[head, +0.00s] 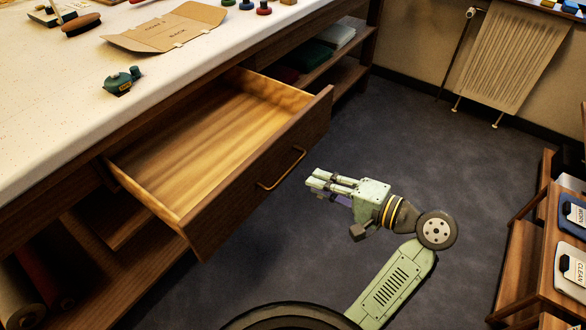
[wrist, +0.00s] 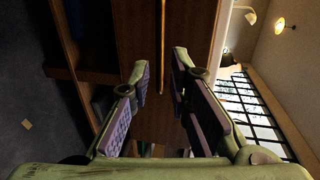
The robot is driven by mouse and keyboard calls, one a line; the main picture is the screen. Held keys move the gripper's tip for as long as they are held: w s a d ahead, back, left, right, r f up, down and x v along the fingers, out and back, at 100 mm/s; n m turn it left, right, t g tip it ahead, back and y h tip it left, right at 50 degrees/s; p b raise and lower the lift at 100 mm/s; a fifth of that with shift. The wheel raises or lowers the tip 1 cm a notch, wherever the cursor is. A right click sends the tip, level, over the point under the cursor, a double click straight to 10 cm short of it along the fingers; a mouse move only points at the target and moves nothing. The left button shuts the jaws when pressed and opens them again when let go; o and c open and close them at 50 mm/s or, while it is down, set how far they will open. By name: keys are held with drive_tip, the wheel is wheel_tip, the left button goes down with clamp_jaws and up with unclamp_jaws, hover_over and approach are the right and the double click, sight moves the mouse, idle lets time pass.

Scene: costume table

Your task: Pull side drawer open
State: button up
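The side drawer (head: 255,180) of the long table stands pulled out, and its bare wooden inside shows empty in the head view. Its brass bar handle (head: 282,169) is on the dark front panel. My gripper (head: 312,182) is just right of the handle, apart from it, pointing toward the drawer front. In the wrist view the fingers (wrist: 160,85) are spread with a gap between them, and nothing is held. The handle (wrist: 162,45) shows there as a thin upright bar beyond the fingertips, in line with the gap.
The white-topped table (head: 50,120) bears a flat cardboard piece (head: 165,27), a brush (head: 81,24) and a green tape dispenser (head: 120,82). Open shelves lie below. A wooden rack (head: 545,250) stands at the right, a radiator (head: 510,55) at the back. The grey floor between is clear.

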sight(289, 173)
drive_tip(key=p+x, duration=0.1)
drive_tip(key=x, duration=0.8)
drive_tip(key=shift+w+a, duration=0.1)
drive_tip(key=shift+a, duration=0.2)
clamp_jaws()
